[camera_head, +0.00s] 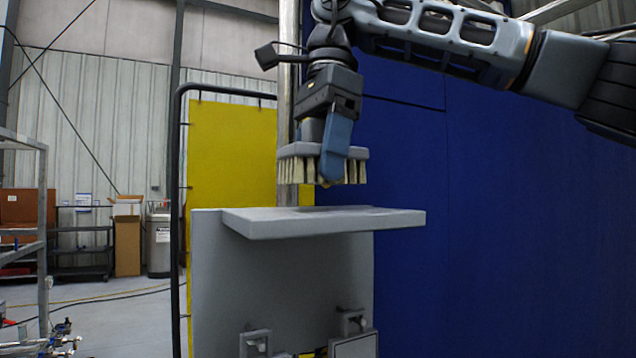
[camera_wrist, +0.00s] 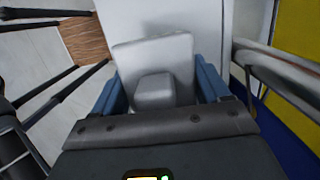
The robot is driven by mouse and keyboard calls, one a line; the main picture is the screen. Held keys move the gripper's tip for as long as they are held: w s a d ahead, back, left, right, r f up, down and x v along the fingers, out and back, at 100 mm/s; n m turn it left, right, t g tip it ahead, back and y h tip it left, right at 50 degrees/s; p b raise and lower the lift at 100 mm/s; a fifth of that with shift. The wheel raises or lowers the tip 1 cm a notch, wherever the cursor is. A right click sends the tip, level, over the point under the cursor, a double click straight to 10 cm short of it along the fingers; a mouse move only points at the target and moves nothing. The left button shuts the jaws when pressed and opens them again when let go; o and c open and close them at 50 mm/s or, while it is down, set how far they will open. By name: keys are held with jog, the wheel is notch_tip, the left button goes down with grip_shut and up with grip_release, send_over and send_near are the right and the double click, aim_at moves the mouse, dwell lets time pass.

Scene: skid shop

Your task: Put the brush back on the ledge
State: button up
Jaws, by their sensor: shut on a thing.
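The brush (camera_head: 296,151) has a grey block with pale bristles pointing down. My gripper (camera_head: 331,172) is shut on it from above, and in the head view one blue finger covers part of its side. The wrist view shows the brush's grey back and raised handle (camera_wrist: 154,90) between my two blue fingers (camera_wrist: 160,90). The ledge (camera_head: 330,222) is a flat grey shelf on an upright grey panel. The brush hangs a little above the ledge, apart from it and roughly level. No other object shows on the ledge's visible top.
A yellow panel (camera_head: 232,155) in a dark tube frame (camera_head: 176,220) stands behind at left. A large blue wall (camera_head: 510,230) fills the right. Brackets (camera_head: 352,322) stick out of the panel below the ledge. A metal rack (camera_head: 42,230) stands at far left.

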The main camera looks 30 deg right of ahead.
jog(key=shift+f, duration=1.6)
jog(key=o, duration=1.4)
jog(key=shift+f, duration=0.1)
jog(key=r, duration=0.2)
jog(key=d+r, duration=0.1)
jog(key=r, duration=0.4)
jog(key=shift+d+r+b, duration=0.2)
jog(key=shift+r+b, duration=0.15)
jog(key=shift+b, duration=0.05)
